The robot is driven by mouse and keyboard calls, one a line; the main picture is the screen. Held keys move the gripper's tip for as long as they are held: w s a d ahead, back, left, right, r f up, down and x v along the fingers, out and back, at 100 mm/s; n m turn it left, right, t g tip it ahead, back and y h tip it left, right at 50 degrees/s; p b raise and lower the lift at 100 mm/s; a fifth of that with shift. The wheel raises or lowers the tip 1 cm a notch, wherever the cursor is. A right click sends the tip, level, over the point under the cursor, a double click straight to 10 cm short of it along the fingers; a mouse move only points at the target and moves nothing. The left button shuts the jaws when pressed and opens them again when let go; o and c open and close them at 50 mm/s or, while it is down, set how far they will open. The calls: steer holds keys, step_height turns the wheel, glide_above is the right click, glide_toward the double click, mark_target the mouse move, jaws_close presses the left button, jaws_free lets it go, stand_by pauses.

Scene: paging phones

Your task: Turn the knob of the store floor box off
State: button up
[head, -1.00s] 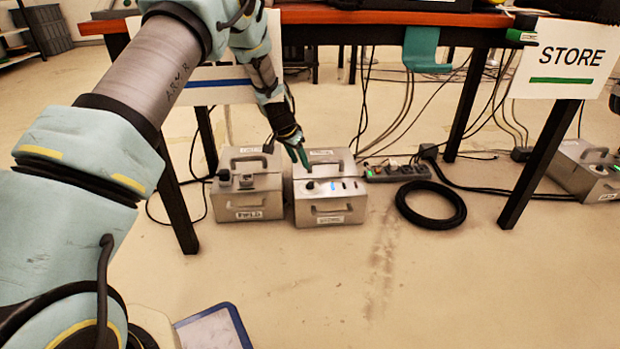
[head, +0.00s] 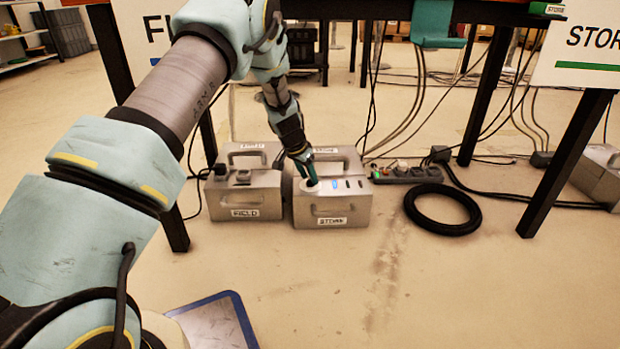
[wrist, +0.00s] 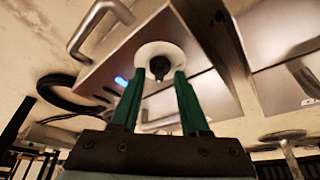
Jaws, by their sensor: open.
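The store floor box (head: 333,206) is a grey metal box on the floor under the table, with a front handle and a label reading STORE. Its knob (wrist: 159,68) is dark, on a round white plate (wrist: 150,52) on the box's top, beside a small blue light (wrist: 121,81). My gripper (head: 312,184) reaches down over the left of the box's top and hides the knob in the head view. In the wrist view my gripper (wrist: 157,76) is open, its two green fingers on either side of the knob. I cannot tell whether they touch it.
The field box (head: 245,198) stands close on the left. A power strip (head: 405,173) and a coiled black cable (head: 442,209) lie to the right. Table legs (head: 568,160) and hanging cables stand around.

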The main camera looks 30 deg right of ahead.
jaws_close()
stand_by(0.3)
stand_by(0.3)
